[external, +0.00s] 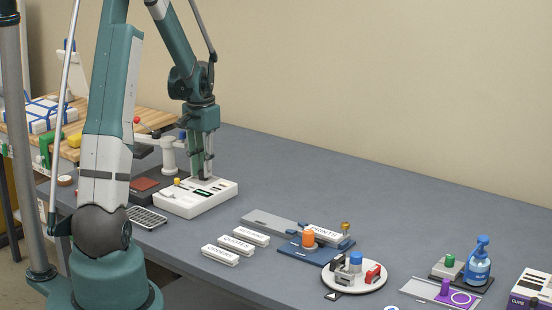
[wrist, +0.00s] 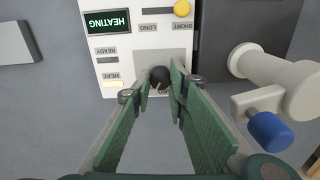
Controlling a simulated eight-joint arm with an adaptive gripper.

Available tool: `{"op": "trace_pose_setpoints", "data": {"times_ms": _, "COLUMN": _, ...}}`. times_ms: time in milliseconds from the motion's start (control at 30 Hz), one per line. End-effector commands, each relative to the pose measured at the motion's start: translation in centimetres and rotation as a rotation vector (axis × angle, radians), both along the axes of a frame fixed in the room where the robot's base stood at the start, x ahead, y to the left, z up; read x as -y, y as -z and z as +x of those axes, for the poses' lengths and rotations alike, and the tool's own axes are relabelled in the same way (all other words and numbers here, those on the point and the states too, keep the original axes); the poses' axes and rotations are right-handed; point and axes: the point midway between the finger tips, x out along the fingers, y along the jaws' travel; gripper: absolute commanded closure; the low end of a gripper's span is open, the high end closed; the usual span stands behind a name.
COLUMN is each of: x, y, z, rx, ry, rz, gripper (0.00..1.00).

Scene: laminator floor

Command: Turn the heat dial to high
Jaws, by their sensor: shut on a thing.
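In the external view, my gripper (external: 203,176) points down onto the box and hides the dial. A label beside the dial is mostly covered by the fingers, so the dial's setting cannot be read. The box's display (wrist: 108,22) reads HEATING. The lamp by the HEAT label (wrist: 113,84) looks lit; the one by READY looks dark.
A yellow knob (wrist: 182,8) stands on the box by the SHORT and LONG labels. A white post with a blue-ended arm (wrist: 265,128) stands close on the right in the wrist view. White label blocks (external: 237,244) and a turntable (external: 355,276) lie farther right on the grey table.

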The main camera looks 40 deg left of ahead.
Motion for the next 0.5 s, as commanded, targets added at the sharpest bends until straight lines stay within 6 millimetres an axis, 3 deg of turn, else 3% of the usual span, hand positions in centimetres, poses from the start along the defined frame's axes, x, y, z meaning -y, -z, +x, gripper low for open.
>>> {"op": "trace_pose_setpoints", "data": {"times_ms": 500, "x": -0.06, "y": -0.02, "z": -0.02, "rx": 0.0, "ry": 0.136, "rz": 0.001, "gripper": 0.95}}
